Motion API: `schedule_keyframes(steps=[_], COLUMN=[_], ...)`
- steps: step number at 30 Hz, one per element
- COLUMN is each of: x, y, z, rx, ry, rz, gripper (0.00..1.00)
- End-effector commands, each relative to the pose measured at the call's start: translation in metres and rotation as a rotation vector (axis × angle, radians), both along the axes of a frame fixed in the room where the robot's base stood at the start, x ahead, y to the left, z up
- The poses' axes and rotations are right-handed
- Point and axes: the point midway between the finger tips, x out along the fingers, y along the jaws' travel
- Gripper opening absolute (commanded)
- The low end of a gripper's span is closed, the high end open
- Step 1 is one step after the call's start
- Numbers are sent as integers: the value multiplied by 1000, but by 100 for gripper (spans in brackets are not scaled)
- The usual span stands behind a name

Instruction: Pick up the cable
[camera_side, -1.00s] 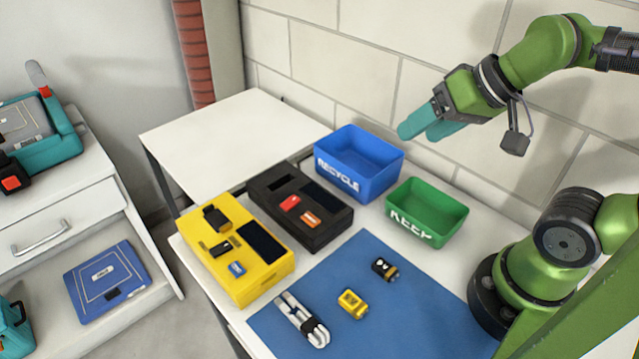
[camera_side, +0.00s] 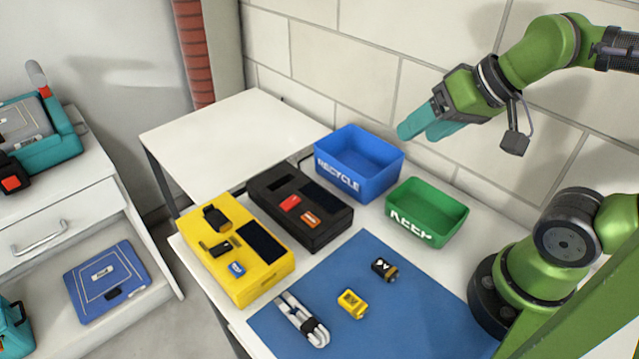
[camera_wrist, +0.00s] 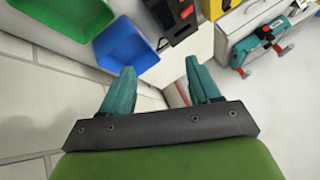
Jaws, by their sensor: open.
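The cable (camera_side: 301,319) is a white folded bundle with a dark band around its middle. It lies at the left front edge of the blue mat (camera_side: 345,259) in the side view. My gripper (camera_side: 422,130) has teal fingers and is raised well above the table, near the wall and over the area of the bins, far from the cable. In the wrist view my gripper (camera_wrist: 160,80) shows its two fingers apart with nothing between them. The cable is not in the wrist view.
A yellow battery (camera_side: 352,304) and a black battery (camera_side: 384,268) lie on the mat right of the cable. A yellow box (camera_side: 262,288) and a black box (camera_side: 335,228) stand behind it. The blue RECYCLE bin (camera_side: 383,184) and green KEEP bin (camera_side: 452,222) stand farther back.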

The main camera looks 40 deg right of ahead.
Motion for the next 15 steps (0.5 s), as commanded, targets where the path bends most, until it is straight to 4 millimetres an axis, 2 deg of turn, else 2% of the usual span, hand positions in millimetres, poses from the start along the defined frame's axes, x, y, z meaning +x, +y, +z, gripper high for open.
schedule_keyframes(steps=[5,8,11,15], x=[1,10,20,25], y=[12,36,74,131], z=[-10,-19,-29,-43], rx=[-7,-50,-194,-448], ry=[45,108,164,181], rz=[51,156,434,999], gripper=[62,62,62,62])
